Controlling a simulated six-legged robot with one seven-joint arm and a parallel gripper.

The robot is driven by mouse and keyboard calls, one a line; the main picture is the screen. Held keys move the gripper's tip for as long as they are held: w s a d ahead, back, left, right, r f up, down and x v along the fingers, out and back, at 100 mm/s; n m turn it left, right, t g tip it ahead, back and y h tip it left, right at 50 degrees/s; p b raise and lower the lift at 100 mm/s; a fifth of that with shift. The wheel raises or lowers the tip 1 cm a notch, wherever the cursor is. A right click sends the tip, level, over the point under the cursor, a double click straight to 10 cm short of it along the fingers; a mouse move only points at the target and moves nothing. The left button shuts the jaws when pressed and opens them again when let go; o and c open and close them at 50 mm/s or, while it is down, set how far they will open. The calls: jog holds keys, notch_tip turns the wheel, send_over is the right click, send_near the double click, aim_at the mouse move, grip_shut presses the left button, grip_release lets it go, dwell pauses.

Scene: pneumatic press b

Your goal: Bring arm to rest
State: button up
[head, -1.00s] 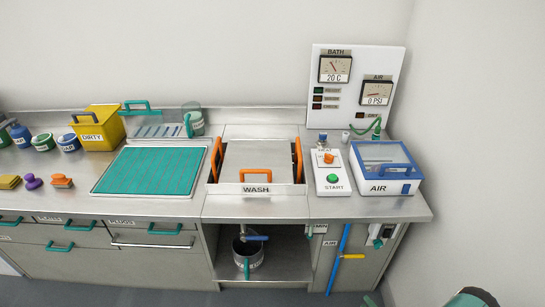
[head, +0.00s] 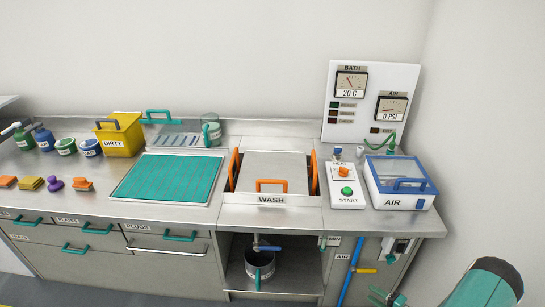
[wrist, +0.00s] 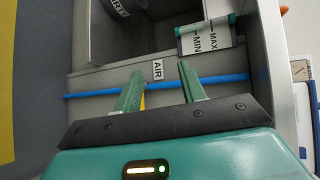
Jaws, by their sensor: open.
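My gripper (wrist: 162,92) shows in the wrist view with its two green fingers apart and nothing between them. It faces the front of the bench near the blue air pipe (wrist: 90,93), and a bit of yellow shows behind the left finger. In the head view, part of my green arm (head: 488,285) shows at the lower right, in front of the cabinet. The blue pipe (head: 349,272) with its yellow lever (head: 367,271) runs down the cabinet front there, left of my arm.
The steel bench holds the WASH bath (head: 271,199), the START box (head: 345,187), the blue AIR box (head: 400,184) and a teal mat (head: 165,180). A pot (head: 260,264) stands on the open shelf below. A wall rises close on the right. A MIN/MAX gauge (wrist: 207,38) is ahead of the gripper.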

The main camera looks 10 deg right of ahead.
jog(key=w+a+r+n+g+y, duration=0.2)
jog(key=w+a+r+n+g, duration=0.1)
jog(key=r, duration=0.5)
jog(key=w+a+r+n+g+y, duration=0.1)
jog(key=w+a+r+n+g, duration=0.2)
jog(key=r, duration=0.5)
jog(key=a+r+n+g+h, duration=0.25)
jog(key=a+r+g, duration=0.25)
jog(key=a+r, duration=0.9)
jog(key=s+a+r+n+t+h, duration=0.1)
jog(key=s+a+r+h, duration=0.1)
jog(key=s+a+r, duration=0.2)
jog(key=s+a+r+n+t+h, duration=0.1)
jog(key=s+a+r+n+h, duration=0.1)
jog(key=s+r, duration=0.5)
jog(key=s+a+r+n+h, duration=0.2)
jog(key=s+a+r, duration=0.3)
jog(key=r, duration=0.6)
jog(key=shift+s+a+t+h, duration=0.15)
jog(key=shift+a+t+h, duration=0.25)
jog(key=shift+a+h, duration=0.3)
